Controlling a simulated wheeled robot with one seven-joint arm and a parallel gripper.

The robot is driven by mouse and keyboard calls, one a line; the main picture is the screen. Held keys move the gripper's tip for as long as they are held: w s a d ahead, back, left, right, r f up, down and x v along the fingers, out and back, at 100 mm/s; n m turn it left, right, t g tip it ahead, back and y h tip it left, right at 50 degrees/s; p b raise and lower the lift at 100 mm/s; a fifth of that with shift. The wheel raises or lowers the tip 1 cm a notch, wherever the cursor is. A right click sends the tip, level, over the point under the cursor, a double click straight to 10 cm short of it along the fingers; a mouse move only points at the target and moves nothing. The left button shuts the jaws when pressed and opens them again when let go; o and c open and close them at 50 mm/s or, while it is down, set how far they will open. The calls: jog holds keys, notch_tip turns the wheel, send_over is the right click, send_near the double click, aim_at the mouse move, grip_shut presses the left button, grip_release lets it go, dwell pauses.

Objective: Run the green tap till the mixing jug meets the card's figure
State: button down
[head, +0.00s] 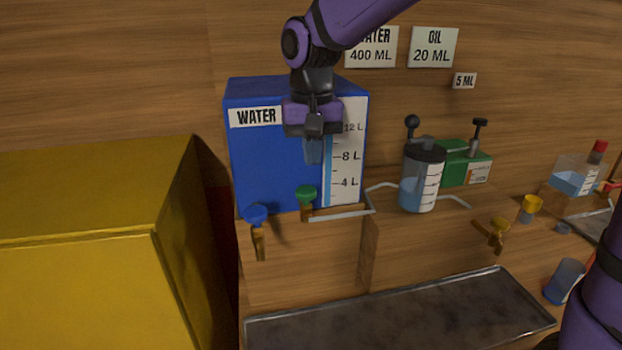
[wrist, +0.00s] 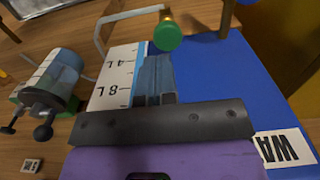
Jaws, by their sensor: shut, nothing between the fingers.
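The green tap (head: 306,194) sits low on the front of the blue water tank (head: 275,165); it also shows in the wrist view (wrist: 167,37). My gripper (head: 313,152) is shut and empty in front of the tank's scale, above the tap and apart from it. Its fingers show in the wrist view (wrist: 153,80). The mixing jug (head: 420,183), clear with a dark top and marks, stands to the right on a wooden ledge with bluish liquid in its lower part. The card reading 400 ML (head: 371,50) is on the wall, its top word partly hidden by my arm.
A blue tap (head: 256,214) is left of the green one. A green box (head: 466,165) stands behind the jug. A thin pipe (head: 340,214) runs at the ledge. A yellow block (head: 80,260) fills the left; a metal tray (head: 400,310) lies below.

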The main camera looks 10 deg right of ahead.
notch_tip(320, 180, up, 6)
jog(key=shift+r, duration=0.1)
dwell(0.4)
jog(key=s+d+f+t, duration=0.2)
jog(key=s+d+t, duration=0.3)
jog(key=s+d, duration=1.3)
jog(key=s, duration=0.3)
jog(key=shift+d, duration=0.35)
